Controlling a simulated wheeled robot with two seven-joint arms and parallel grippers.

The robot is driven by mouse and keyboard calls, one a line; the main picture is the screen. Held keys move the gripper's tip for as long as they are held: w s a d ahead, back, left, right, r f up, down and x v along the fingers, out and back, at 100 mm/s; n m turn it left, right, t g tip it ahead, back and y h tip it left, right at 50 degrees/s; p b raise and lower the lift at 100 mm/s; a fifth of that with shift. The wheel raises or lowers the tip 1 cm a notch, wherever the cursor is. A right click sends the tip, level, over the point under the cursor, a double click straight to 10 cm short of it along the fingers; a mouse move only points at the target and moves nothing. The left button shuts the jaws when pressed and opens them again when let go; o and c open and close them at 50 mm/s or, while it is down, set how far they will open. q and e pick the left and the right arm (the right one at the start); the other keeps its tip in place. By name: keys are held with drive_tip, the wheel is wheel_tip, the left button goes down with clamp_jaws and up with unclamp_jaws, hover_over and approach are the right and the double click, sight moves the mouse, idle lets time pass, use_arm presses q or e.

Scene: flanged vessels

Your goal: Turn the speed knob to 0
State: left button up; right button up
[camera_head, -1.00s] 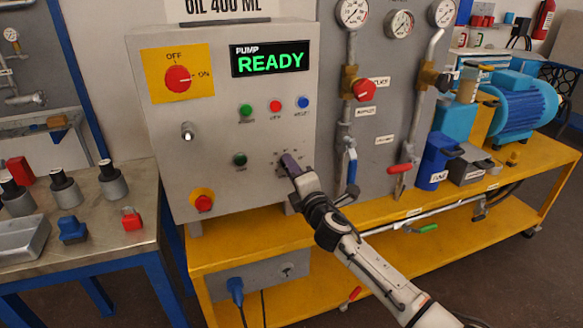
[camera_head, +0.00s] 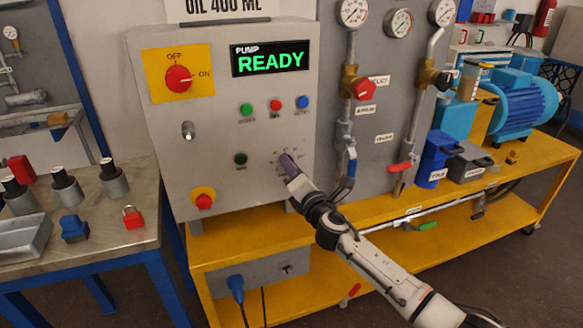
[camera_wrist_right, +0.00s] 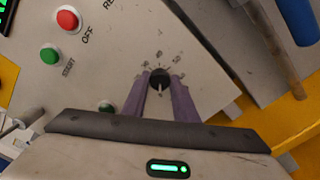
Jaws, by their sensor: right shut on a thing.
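The speed knob (camera_wrist_right: 160,78) is a small black dial on the grey pump control panel, with printed scale marks around it. In the right wrist view it sits between the two purple fingertips of my right gripper (camera_wrist_right: 159,92), which is shut on it. In the head view my right gripper (camera_head: 287,162) reaches the lower right of the panel (camera_head: 215,135) and hides the knob. The knob's pointer position is too small to read. My left gripper is not in view.
A red OFF/ON switch (camera_head: 178,79) on a yellow plate and a red emergency button (camera_head: 204,200) are on the same panel. Green, red and blue buttons sit above the knob. A blue-handled valve (camera_head: 351,165) stands close to the right of my gripper.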

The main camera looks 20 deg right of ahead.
drive_tip(key=o, duration=1.1)
drive_tip(key=shift+c, duration=0.2)
drive_tip(key=s, duration=1)
drive_tip(key=shift+s+d+p, duration=0.15)
drive_tip(key=shift+s+p, duration=0.05)
drive_tip(key=shift+p, duration=0.25)
